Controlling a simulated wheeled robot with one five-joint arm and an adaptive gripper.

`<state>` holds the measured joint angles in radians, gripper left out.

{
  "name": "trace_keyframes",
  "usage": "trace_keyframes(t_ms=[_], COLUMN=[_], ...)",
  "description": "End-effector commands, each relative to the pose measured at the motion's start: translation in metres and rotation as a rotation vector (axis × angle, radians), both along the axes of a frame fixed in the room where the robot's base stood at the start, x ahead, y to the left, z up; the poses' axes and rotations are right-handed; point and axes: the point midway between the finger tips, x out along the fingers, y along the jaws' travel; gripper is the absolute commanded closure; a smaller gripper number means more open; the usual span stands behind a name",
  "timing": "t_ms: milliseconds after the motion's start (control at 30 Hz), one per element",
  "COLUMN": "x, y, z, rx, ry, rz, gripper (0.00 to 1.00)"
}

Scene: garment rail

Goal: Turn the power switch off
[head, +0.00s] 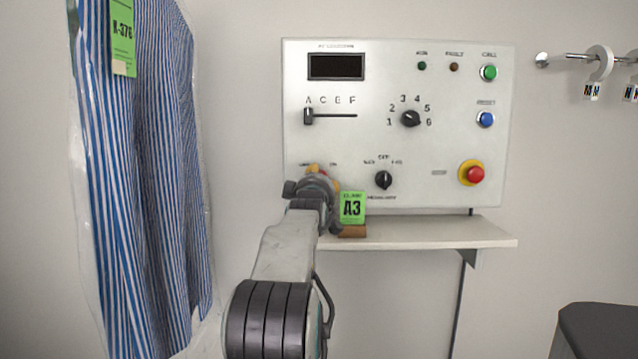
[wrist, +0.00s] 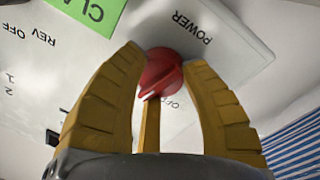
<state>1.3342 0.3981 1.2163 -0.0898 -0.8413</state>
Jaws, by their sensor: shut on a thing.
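The power switch (wrist: 160,72) is a red rotary knob beside the word POWER in the wrist view, which sees the panel upside down. Part of the word OFF shows below the knob. My gripper (wrist: 163,60) has its two yellow fingers on either side of the knob, shut on it. A narrow yellow bar between the fingers runs toward the knob. In the head view my gripper (head: 317,178) is at the lower left of the white control panel (head: 440,90), and my arm hides most of the switch.
A black selector knob (head: 383,180) and a red stop button (head: 475,174) are to the right. A bagged striped garment (head: 150,180) hangs at left.

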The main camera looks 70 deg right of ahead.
Motion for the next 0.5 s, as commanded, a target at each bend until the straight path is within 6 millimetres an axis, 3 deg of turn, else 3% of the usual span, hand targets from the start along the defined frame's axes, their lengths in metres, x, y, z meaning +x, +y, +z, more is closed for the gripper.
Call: trace_keyframes(t_ms=[267,300,500], x=[0.0010,0.0010,0.0007], y=[-0.0006,-0.0006,-0.0003], z=[-0.0020,-0.0020,-0.0013], rx=[0.003,0.004,0.002], ry=[0.001,0.001,0.000], rz=[0.001,0.002,0.001], gripper=[0.91,0.56,0.39])
